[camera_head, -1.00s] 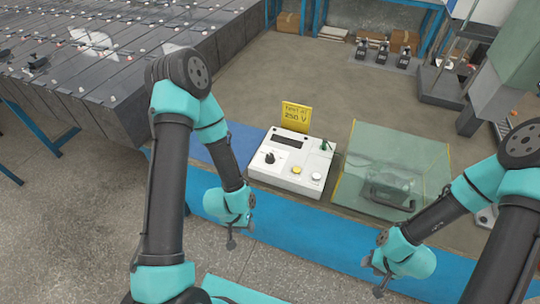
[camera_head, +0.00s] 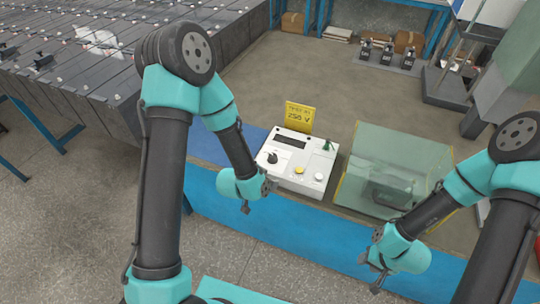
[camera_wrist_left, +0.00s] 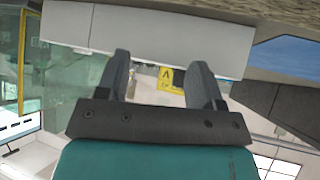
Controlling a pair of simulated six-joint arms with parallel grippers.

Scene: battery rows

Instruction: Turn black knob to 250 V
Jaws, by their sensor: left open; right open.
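The black knob (camera_head: 273,158) sits on the left part of the white tester box (camera_head: 298,178). A yellow sign (camera_head: 299,116) behind the box reads 250 V. My left gripper (camera_head: 259,195) is at the box's front left corner, in front of the knob and apart from it. In the left wrist view its two fingers (camera_wrist_left: 160,80) are spread with nothing between them, and part of a yellow sign (camera_wrist_left: 166,80) shows beyond. My right gripper (camera_head: 373,264) is open and empty over the blue bench edge, away from the box. The knob's pointer is too small to read.
The box also has a dark display (camera_head: 291,143), a yellow button (camera_head: 299,171), a white button (camera_head: 319,177) and a green lever (camera_head: 328,145). A clear case (camera_head: 394,165) stands right of it.

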